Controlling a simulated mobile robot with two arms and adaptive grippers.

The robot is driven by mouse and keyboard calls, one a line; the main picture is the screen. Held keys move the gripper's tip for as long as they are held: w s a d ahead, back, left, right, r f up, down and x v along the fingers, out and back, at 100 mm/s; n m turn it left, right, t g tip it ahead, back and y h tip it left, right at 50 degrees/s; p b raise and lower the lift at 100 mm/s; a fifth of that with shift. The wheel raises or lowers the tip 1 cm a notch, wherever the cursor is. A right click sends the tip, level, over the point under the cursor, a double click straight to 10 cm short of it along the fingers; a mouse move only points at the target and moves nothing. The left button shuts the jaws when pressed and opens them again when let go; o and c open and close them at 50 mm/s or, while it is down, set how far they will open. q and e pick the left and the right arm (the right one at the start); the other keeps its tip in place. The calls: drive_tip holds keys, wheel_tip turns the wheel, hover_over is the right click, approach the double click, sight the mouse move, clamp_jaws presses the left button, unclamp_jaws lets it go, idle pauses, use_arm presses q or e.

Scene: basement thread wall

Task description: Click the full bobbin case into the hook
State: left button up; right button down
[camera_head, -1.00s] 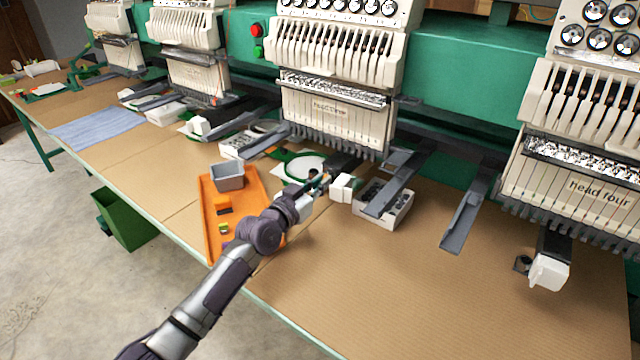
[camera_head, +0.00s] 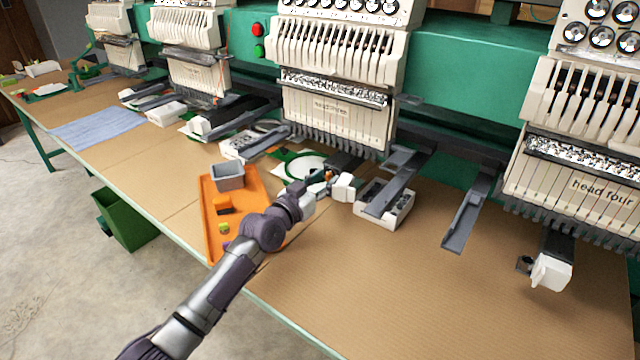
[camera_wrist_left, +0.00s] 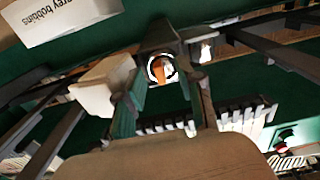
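My left gripper (camera_head: 325,185) is at the hook area under the third machine head (camera_head: 338,115). In the left wrist view its two fingers (camera_wrist_left: 163,78) stand apart, one on each side of a dark housing that seems to be the hook (camera_wrist_left: 160,42). Between the fingertips is a small pale ring with orange inside, apparently the bobbin case (camera_wrist_left: 160,69). It lies at the housing's opening; whether it is fully seated I cannot tell. In the head view a small orange spot (camera_head: 330,174) shows by the fingertips. My right gripper is out of view.
An orange tray (camera_head: 252,184) holds a grey box (camera_head: 228,176), an orange block and small bobbins. A white block (camera_head: 343,187) sits close right of the gripper. A white parts box (camera_head: 382,213) and metal arms lie further right. The front right table is clear.

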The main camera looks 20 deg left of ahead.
use_arm(q)
drive_tip(key=v, duration=1.2)
